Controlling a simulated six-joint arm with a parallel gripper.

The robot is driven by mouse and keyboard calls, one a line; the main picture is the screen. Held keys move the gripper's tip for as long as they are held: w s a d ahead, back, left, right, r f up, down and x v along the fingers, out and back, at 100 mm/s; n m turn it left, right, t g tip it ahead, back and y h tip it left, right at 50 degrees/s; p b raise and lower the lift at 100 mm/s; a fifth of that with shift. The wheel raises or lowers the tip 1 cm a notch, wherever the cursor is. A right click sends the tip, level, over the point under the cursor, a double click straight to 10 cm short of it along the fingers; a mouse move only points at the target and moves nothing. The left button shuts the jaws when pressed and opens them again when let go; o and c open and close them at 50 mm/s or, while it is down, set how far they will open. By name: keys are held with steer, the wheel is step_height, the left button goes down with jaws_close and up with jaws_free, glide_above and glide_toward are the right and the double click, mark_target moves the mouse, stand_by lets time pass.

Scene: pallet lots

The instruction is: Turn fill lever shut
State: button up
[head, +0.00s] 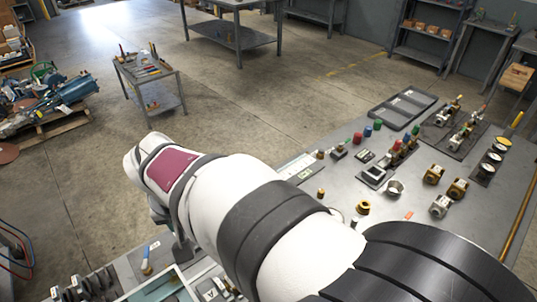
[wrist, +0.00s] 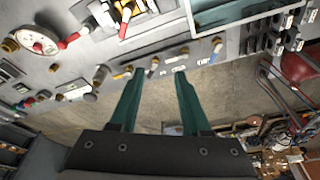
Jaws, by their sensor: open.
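My gripper (wrist: 160,74) shows in the wrist view as two teal fingers, spread apart with nothing between them. Its tips point at the edge of a grey panel (wrist: 205,68) carrying a row of small levers on brass fittings. I cannot tell which is the fill lever; the labels are too small to read. In the head view a blue-and-white lever (head: 151,254) stands left of my arm, which hides the gripper.
A round gauge (wrist: 32,40) and red-handled valves (wrist: 75,37) sit left of the levers in the wrist view. A grey bench (head: 340,185) with brass fittings and valve blocks (head: 435,174) lies right of my arm.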

steer(key=s+d+r+m+g, duration=0.1)
steer(key=s+d+m, duration=0.1)
steer(key=d, duration=1)
steer(key=shift+s+d, duration=0.4)
steer(key=shift+s, duration=0.15)
steer(key=m+t, duration=0.3)
steer(key=m, duration=3.1)
glide_above(146, 252)
steer(key=s+d, duration=0.2)
steer(key=s, duration=0.5)
step_height(146, 252, down, 4)
steer(key=f, duration=0.1)
steer(key=x, duration=1.5)
steer(key=shift+a, duration=0.2)
